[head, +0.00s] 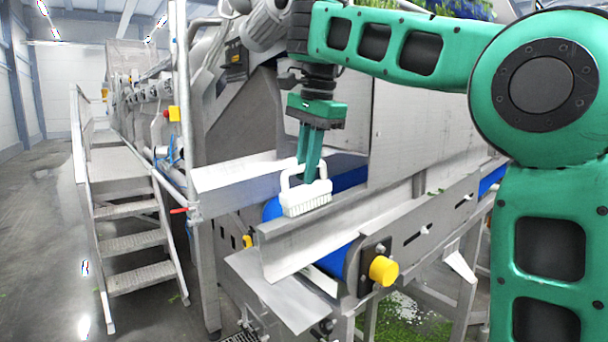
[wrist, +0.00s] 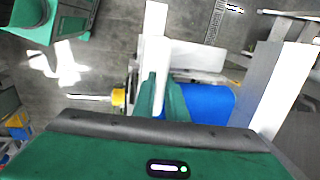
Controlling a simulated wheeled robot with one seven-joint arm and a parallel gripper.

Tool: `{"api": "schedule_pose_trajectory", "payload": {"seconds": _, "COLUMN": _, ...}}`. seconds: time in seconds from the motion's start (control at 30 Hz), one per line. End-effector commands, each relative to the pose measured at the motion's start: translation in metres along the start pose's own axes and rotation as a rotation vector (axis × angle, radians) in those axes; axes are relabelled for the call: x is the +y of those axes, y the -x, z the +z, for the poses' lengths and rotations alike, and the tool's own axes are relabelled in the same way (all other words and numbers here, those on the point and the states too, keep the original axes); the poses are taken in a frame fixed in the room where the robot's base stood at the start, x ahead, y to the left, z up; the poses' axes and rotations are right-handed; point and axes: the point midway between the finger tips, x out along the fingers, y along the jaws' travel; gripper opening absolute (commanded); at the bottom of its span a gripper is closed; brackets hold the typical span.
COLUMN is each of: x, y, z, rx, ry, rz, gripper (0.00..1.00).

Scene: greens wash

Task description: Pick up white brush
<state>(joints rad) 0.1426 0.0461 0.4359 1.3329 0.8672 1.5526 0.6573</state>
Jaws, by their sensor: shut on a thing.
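The white brush (head: 305,198) has a looped handle and bristles pointing down. In the head view it hangs below my gripper (head: 308,172), whose green fingers are closed at its handle. The brush is close to the metal side rail of the blue conveyor; I cannot tell whether it touches anything there. In the wrist view my gripper (wrist: 160,100) shows its green fingers around a white bar, which seems to be part of the brush (wrist: 154,50).
The blue conveyor belt (head: 334,258) runs under and behind the metal side rail (head: 330,228). A yellow knob (head: 383,270) sticks out at its front end. Metal steps (head: 135,240) with a railing stand on the left. Cut greens (head: 410,325) lie below on the right.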

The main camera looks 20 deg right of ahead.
Motion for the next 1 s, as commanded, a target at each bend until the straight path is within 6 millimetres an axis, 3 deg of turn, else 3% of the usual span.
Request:
{"api": "schedule_pose_trajectory", "payload": {"seconds": 0.33, "x": -0.001, "y": 0.015, "z": 0.001, "rx": 0.000, "ry": 0.003, "rz": -0.001, "gripper": 0.00}}
{"api": "schedule_pose_trajectory", "payload": {"seconds": 0.53, "x": -0.005, "y": 0.036, "z": 0.001, "rx": 0.000, "ry": 0.003, "rz": -0.003, "gripper": 0.00}}
{"api": "schedule_pose_trajectory", "payload": {"seconds": 1.0, "x": -0.017, "y": 0.085, "z": 0.086, "rx": -0.001, "ry": 0.005, "rz": -0.002, "gripper": 0.00}}
